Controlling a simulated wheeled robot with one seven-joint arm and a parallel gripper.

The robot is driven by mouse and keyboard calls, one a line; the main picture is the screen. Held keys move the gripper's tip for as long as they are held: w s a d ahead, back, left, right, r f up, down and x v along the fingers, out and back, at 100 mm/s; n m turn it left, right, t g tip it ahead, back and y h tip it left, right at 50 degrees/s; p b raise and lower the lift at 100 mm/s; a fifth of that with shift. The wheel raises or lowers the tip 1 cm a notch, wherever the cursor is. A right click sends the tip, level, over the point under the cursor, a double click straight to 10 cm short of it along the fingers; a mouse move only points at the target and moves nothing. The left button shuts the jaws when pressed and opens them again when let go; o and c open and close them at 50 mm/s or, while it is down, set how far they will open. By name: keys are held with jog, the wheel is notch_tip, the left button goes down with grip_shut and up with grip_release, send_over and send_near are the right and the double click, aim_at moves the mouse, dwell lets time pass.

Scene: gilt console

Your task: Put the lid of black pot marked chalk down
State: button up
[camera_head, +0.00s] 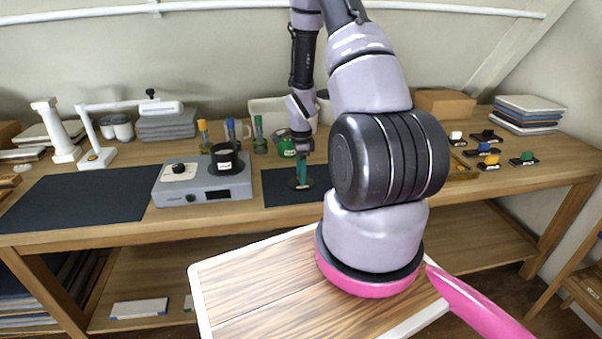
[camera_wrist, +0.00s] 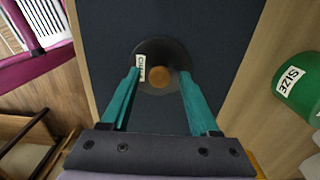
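A dark round lid (camera_wrist: 174,58) with a wooden knob (camera_wrist: 157,77) and a white label reading CHALK lies on the dark mat in the wrist view. My gripper (camera_wrist: 159,72) has its two teal fingers spread over the lid, one each side of the knob with gaps visible. In the head view my gripper (camera_head: 301,183) points down at the small dark mat (camera_head: 280,192); the lid (camera_head: 295,185) is only partly seen under the fingers. A black pot (camera_head: 226,160) with a pale label stands on a grey device; its top looks uncovered.
The grey device (camera_head: 203,190) with a knob is left of my gripper. A green container marked SIZE (camera_wrist: 302,88) stands close by, behind my gripper in the head view (camera_head: 287,147). Small labelled blocks (camera_head: 488,162) are at right. A large dark mat (camera_head: 75,198) at left is clear.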

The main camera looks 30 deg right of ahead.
jog(key=s+a+r+n+t, duration=0.1)
jog(key=a+r+n+t, duration=0.15)
jog(key=r, duration=1.95)
jog(key=s+a+r+n+t, duration=0.1)
jog(key=s+a+r+n, duration=0.2)
jog(key=s+r, duration=0.3)
jog(key=s+a+r+n+t+y, duration=0.1)
jog(key=s+a+r+n+t, duration=0.1)
jog(key=s+a+r+n, duration=0.2)
jog(key=s+a+r+n+t+y, duration=0.1)
jog(key=s+a+r+n, duration=0.3)
jog(key=s+r+n, duration=0.3)
notch_tip(320, 180, up, 5)
jog(key=shift+s+t, duration=0.35)
jog(key=shift+s, duration=0.5)
jog(key=shift+d+n, duration=0.1)
jog(key=shift+n, duration=0.15)
